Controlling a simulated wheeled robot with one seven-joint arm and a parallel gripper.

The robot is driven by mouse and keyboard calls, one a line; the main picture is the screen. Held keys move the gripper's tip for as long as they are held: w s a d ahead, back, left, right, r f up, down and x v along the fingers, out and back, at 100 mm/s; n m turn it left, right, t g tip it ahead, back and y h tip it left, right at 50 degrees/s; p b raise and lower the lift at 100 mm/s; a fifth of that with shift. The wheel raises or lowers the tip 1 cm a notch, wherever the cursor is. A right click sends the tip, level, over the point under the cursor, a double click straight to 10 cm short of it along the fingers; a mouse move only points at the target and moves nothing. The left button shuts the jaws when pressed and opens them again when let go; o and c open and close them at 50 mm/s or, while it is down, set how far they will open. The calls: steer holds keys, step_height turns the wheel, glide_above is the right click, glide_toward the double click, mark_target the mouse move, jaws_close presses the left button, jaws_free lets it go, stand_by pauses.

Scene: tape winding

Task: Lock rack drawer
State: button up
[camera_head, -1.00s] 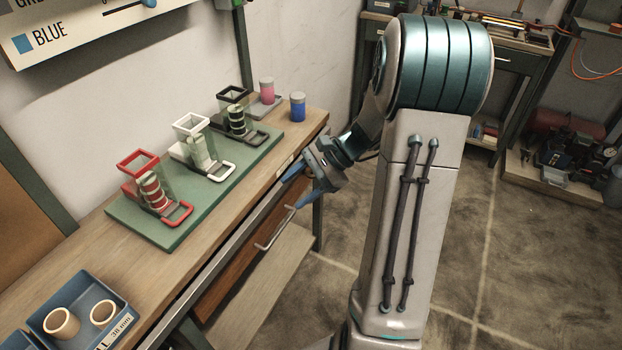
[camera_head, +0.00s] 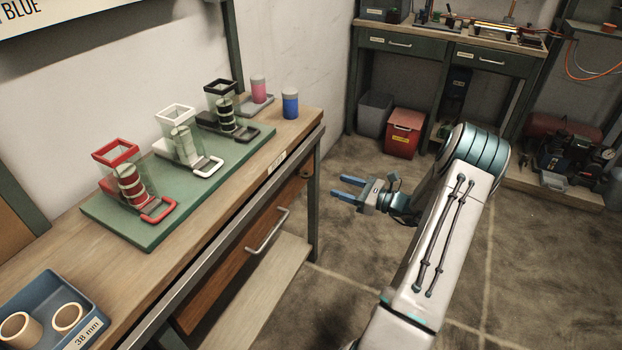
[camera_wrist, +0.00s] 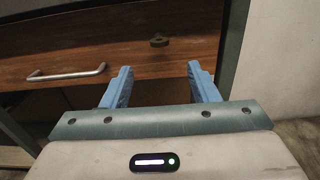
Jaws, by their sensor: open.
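The wooden drawer front (camera_head: 232,265) sits under the workbench, with a metal bar handle (camera_head: 268,230). In the wrist view the drawer front (camera_wrist: 100,55) shows with its handle (camera_wrist: 67,74) at the left. A small dark lock knob or latch (camera_wrist: 159,41) is on the drawer front at the right; whether it is locked I cannot tell. My gripper (camera_head: 338,188) is open and empty, off to the right of the bench. In the wrist view its blue fingers (camera_wrist: 160,75) point at the drawer front, with the knob ahead between them, apart from it.
The bench top (camera_head: 75,300) carries a green board (camera_head: 150,234) with several tape holders, a blue bin (camera_head: 92,302) and a blue-banded jar (camera_head: 290,104). A green bench post (camera_head: 314,215) stands beside the drawer. The floor around my gripper is clear.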

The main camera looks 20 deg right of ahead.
mark_target(304, 174)
steer(key=b+x, duration=0.1)
steer(key=x, duration=1)
steer(key=c, duration=1)
